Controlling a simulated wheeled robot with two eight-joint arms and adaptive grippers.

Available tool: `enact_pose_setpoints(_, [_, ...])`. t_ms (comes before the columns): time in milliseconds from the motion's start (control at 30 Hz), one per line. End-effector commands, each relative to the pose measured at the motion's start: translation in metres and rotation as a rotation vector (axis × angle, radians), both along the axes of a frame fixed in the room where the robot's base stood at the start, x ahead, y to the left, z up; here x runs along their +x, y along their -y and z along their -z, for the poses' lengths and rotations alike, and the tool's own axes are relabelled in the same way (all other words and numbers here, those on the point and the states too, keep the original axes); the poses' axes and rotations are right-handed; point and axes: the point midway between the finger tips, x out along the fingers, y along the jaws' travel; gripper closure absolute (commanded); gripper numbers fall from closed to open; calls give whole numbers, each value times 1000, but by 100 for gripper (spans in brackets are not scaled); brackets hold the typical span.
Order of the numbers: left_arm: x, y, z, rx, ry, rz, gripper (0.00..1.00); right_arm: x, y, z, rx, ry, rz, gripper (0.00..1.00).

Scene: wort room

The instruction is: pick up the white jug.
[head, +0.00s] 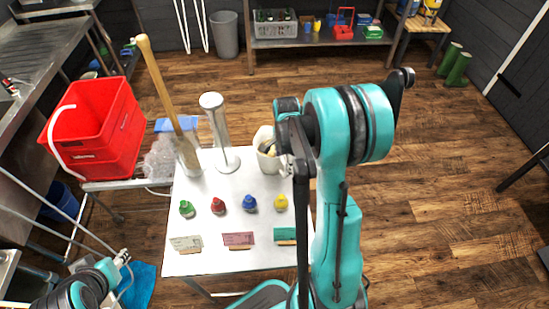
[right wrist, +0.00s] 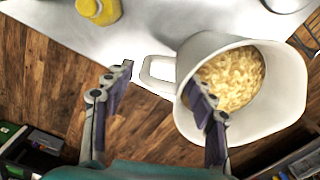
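The white jug (head: 265,163) stands at the right edge of the white table, partly hidden behind my right arm. In the right wrist view the jug (right wrist: 277,115) shows its open mouth, pale yellow flakes inside and its handle pointing left. My right gripper (right wrist: 163,87) is open. Its fingers are spread, with the handle in the gap between them in the picture; the right finger overlaps the jug's mouth. No grip on the handle shows. My left gripper (head: 123,258) is at the lower left, away from the table, too small to tell open from shut.
The white table (head: 215,220) holds green, red, blue and yellow (head: 281,202) small bottles, cards, a metal stand (head: 222,135) and a tall wooden-handled tool (head: 165,90). A red crate (head: 95,130) is to the left. The floor right of my arm is clear.

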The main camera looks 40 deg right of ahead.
Motion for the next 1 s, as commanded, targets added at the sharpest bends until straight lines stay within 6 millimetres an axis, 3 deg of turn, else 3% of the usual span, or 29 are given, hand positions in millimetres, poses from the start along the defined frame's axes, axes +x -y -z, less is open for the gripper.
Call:
enact_pose_setpoints(33, [0, 0, 0, 0, 0, 0, 60, 0, 0, 0, 0, 0, 0, 64])
enact_pose_setpoints(133, [0, 0, 0, 0, 0, 0, 60, 0, 0, 0, 0, 0, 0, 89])
enact_pose_setpoints(567, [0, 0, -4, 0, 0, 0, 60, 0, 0, -7, 0, 0, 0, 89])
enact_pose_setpoints(833, [0, 0, -23, 0, 0, 0, 60, 0, 0, -45, 1, 0, 0, 90])
enact_pose_setpoints(1000, [0, 0, -33, 0, 0, 0, 60, -27, 18, -62, 1, -1, 4, 90])
